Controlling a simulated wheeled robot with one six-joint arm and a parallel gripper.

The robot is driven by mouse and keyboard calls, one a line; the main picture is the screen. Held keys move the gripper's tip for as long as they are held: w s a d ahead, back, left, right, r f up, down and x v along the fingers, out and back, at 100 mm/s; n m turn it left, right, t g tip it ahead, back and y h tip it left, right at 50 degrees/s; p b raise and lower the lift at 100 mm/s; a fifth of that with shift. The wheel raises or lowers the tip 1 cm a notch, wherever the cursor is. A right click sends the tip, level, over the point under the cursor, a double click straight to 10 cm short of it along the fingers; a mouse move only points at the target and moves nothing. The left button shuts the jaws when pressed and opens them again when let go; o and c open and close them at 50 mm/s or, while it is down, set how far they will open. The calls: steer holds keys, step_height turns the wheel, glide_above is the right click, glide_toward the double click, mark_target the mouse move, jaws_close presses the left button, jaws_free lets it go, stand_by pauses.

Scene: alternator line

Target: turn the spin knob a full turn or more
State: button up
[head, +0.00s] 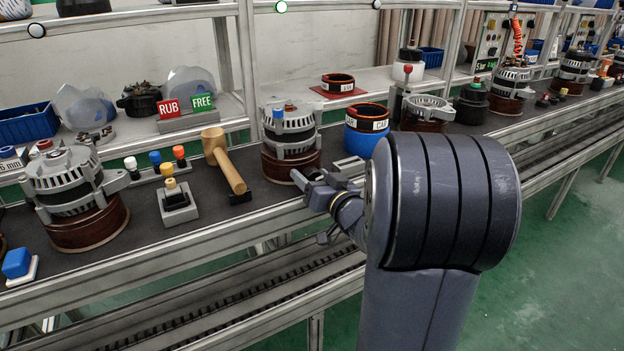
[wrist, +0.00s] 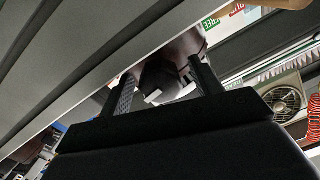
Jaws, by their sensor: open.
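My gripper (head: 308,180) is open, at the shelf's front edge by the brown base of the middle alternator (head: 288,130). This silver and black alternator has small blue and light caps on top. In the wrist view, the two fingers (wrist: 164,88) stand apart, with a dark rounded body (wrist: 180,50) beyond them; I cannot tell whether they touch it. No part is clearly marked as the spin knob. My arm may hide part of the bench to the right of the gripper.
A wooden mallet (head: 222,158) lies left of the alternator. A yellow-topped block (head: 176,200) and several coloured knobs stand further left. RUB (head: 169,109) and FREE (head: 202,102) signs stand behind. A blue-based CAP ring (head: 364,140) is to the right.

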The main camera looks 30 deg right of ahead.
steer(key=shift+w, duration=0.3)
steer(key=c, duration=1)
steer(key=shift+o, duration=0.2)
steer(key=shift+n, duration=0.4)
steer(key=n+b, duration=0.2)
steer(key=n, duration=0.2)
steer(key=shift+a+f+n+b, duration=0.1)
steer(key=shift+n+b, duration=0.2)
steer(key=shift+b, duration=0.05)
steer(key=n+b, duration=0.2)
steer(key=n, duration=0.2)
steer(key=shift+n, duration=0.4)
